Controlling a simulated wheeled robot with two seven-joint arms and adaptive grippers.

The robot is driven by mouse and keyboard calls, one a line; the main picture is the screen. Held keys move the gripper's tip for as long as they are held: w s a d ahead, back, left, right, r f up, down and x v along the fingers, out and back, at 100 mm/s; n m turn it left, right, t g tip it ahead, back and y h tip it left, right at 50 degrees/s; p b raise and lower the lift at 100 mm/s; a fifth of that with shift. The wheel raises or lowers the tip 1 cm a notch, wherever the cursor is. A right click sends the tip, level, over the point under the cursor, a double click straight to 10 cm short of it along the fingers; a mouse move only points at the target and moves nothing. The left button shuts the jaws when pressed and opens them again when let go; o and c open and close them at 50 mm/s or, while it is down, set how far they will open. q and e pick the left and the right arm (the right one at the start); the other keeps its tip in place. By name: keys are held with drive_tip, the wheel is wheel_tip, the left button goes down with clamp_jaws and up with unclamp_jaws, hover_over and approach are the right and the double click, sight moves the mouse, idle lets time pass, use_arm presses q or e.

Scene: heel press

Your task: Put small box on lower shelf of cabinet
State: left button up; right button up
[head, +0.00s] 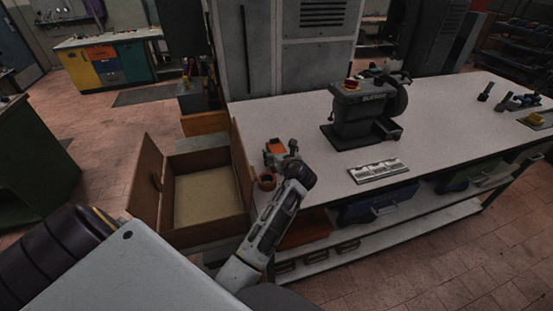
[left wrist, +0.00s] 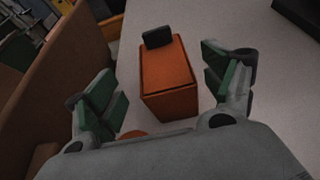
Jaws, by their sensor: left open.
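The small box, an orange block with a dark piece at its far end, stands on the white worktable near its left edge, in the head view (head: 274,147) and the left wrist view (left wrist: 168,78). My left gripper (head: 283,153) is open; in the left wrist view its green-padded fingers (left wrist: 165,88) are spread to either side of the box, apart from it. A brown wooden cabinet (head: 147,183) with panels standing open and a pale inner surface is left of the table. I cannot tell its shelves apart. My right gripper is not in view.
A reddish-brown cup (head: 266,182) stands close to my left gripper. A dark grinder (head: 362,112) and a flat metal piece (head: 379,171) are farther right on the worktable (head: 440,125). Blue bins (head: 378,205) sit under it.

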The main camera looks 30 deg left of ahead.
sight(277, 149)
use_arm(q)
drive_tip(key=shift+w, duration=0.1)
drive_tip(key=shift+p+x, duration=0.45)
drive_tip(key=shift+x, duration=2.1)
drive_tip(key=shift+w+d, duration=0.1)
drive_tip(key=c, duration=1.4)
drive_tip(key=shift+r, duration=0.1)
drive_tip(key=shift+c, duration=0.2)
